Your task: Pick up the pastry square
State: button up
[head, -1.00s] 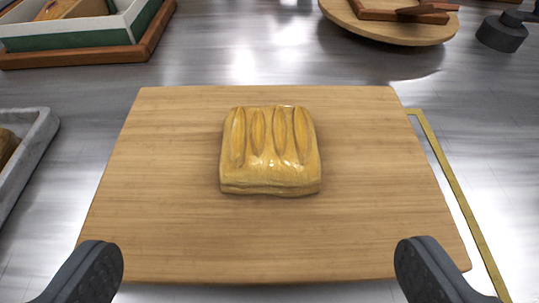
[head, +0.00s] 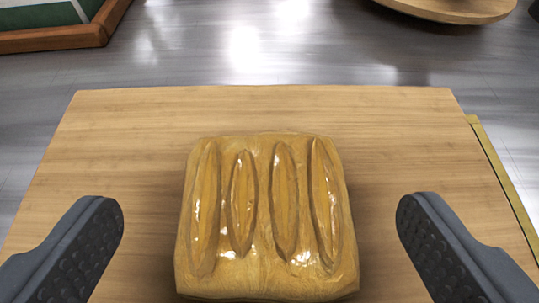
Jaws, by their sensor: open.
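The pastry square (head: 264,215) is golden and glossy, with several long slits across its top. It lies flat on a wooden board (head: 265,108), in the lower middle of the head view. My gripper (head: 260,222) is open, with one dark finger to the left of the pastry and one to the right. There is a clear gap between each finger and the pastry's sides, and neither appears to touch it. The pastry's near edge is close to the bottom of the picture.
The board lies on a shiny metal surface (head: 200,50). A wooden-edged tray with green and white (head: 60,40) is at the far left. A round wooden board (head: 450,8) is at the far right. A brass-coloured strip (head: 500,180) runs beside the board's right edge.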

aim_at(267, 205)
jog(key=shift+x, duration=1.8)
jog(key=shift+d+r, duration=0.1)
jog(key=shift+r, duration=0.05)
jog(key=c, duration=1.1)
jog(key=shift+o, duration=0.2)
jog(key=shift+r, duration=0.1)
jog(key=shift+r, duration=1.7)
jog(key=s+r+b, duration=0.1)
jog(key=s+b, duration=0.1)
jog(key=s, duration=1.4)
jog(key=shift+r+b, duration=0.2)
jog(key=shift+b, duration=0.15)
